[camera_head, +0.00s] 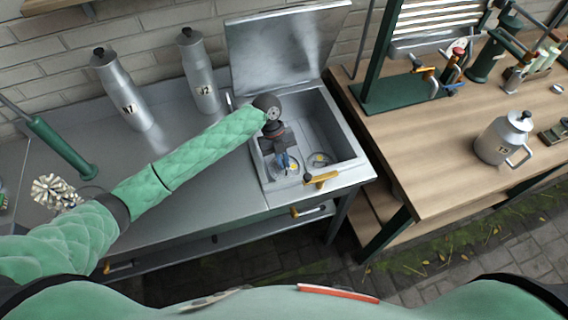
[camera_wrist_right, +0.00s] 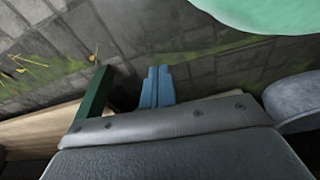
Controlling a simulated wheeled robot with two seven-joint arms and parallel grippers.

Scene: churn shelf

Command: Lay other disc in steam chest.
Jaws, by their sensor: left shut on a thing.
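The steam chest (camera_head: 357,134) is an open metal box set in the steel counter, its lid (camera_head: 290,45) raised at the back. One pale disc with a yellow centre (camera_head: 320,160) lies on the chest's floor at the right. The other disc (camera_head: 286,169), also pale with a yellow mark, is at the left inside the chest, under my left gripper (camera_head: 283,161). The left gripper points down into the chest, its blue fingers shut on that disc and partly covering it. I cannot tell whether this disc touches the floor. My right gripper (camera_wrist_right: 157,88) shows its blue fingers together, empty, above the paving.
A yellow handle (camera_head: 321,178) sits at the chest's front edge. Two metal churns, N7 (camera_head: 123,92) and J2 (camera_head: 199,74), stand on the counter at left. A wooden table (camera_head: 415,140) at right carries a metal jug (camera_head: 503,139) and green tools.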

